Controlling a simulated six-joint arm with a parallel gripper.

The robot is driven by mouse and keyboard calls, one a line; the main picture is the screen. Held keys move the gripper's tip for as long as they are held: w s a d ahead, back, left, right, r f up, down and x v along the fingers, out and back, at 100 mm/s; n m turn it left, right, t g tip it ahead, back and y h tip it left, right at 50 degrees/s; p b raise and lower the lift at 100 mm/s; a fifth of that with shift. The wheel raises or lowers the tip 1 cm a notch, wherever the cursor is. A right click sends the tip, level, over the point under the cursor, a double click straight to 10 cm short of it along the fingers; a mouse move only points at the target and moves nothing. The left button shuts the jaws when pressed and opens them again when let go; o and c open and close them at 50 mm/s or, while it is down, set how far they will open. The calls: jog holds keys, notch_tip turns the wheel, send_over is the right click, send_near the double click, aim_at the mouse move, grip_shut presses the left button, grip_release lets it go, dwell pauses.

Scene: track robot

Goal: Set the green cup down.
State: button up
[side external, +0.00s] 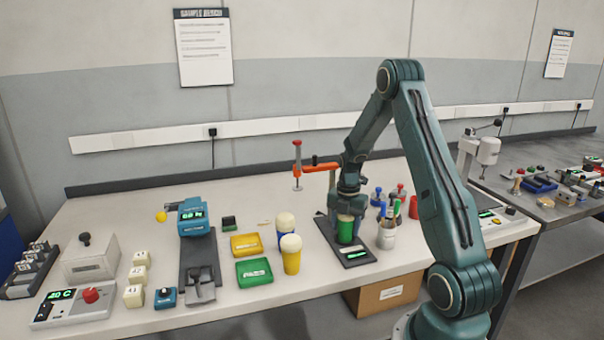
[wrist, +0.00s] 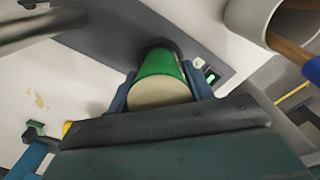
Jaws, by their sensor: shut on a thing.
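The green cup (side external: 346,230) is upright at the dark plate of a flat scale (side external: 357,256) on the bench. I cannot tell whether its base touches the plate or is just above it. My gripper (side external: 347,213) points down and is shut on the cup from above. In the wrist view my gripper (wrist: 160,90) has a blue finger on each side of the green cup (wrist: 161,66), whose pale top faces the camera. The dark plate also shows in the wrist view (wrist: 130,38).
A container of pens (side external: 387,236) stands close to the right of the scale. An orange clamp stand (side external: 297,165) is behind.

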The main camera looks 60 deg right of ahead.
jog(key=shift+f, duration=0.15)
jog(key=o, duration=1)
notch_tip(320, 180, up, 12)
jog(key=shift+r, duration=0.2)
dwell(0.4)
